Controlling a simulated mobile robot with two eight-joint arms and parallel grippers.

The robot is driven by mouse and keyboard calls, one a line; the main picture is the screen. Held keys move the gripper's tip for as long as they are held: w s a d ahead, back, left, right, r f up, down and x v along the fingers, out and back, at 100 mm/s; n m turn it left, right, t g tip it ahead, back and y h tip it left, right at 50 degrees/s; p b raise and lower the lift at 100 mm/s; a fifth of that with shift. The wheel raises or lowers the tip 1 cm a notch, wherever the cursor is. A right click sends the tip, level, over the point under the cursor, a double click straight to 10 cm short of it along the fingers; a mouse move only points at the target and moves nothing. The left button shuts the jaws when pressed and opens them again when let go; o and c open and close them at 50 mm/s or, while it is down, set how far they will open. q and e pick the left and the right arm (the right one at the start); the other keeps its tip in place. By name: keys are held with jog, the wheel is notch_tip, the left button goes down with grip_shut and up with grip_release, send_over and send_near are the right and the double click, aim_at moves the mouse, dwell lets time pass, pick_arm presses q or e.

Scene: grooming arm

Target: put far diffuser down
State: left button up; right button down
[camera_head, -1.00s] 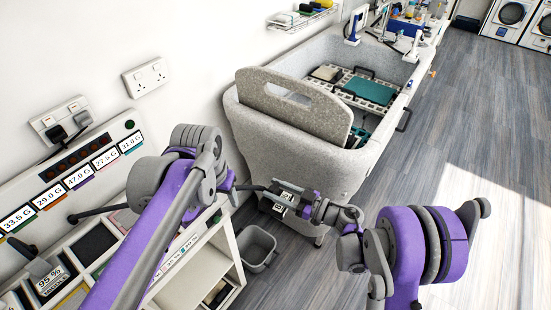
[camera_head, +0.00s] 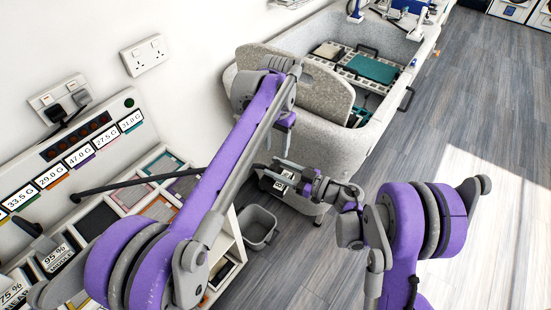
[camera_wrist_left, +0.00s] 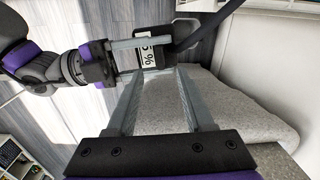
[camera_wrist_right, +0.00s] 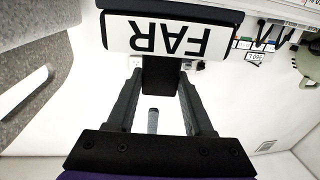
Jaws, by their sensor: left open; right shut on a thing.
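The far diffuser (camera_wrist_right: 172,36) is a black piece with a white plate reading FAR, close up in the right wrist view. My right gripper (camera_wrist_right: 160,78) is shut on its dark stem. In the head view this gripper (camera_head: 290,178) holds the diffuser (camera_head: 275,184) in front of the tub's near end.
A grey speckled tub (camera_head: 345,135) with a raised end panel (camera_head: 320,95) stands behind the grippers. A grey bin (camera_head: 260,228) is on the floor below. The labelled bench (camera_head: 90,200) with coloured pads lies left. The floor at right is open.

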aim_at(275, 163)
pick_arm(q)
notch_tip(275, 163, down, 9)
jog(key=shift+w+a+r, duration=0.1)
jog(key=shift+c, duration=0.3)
grip_shut()
dwell(1.2)
pick_arm(e)
jog(key=shift+c, duration=1)
grip_release()
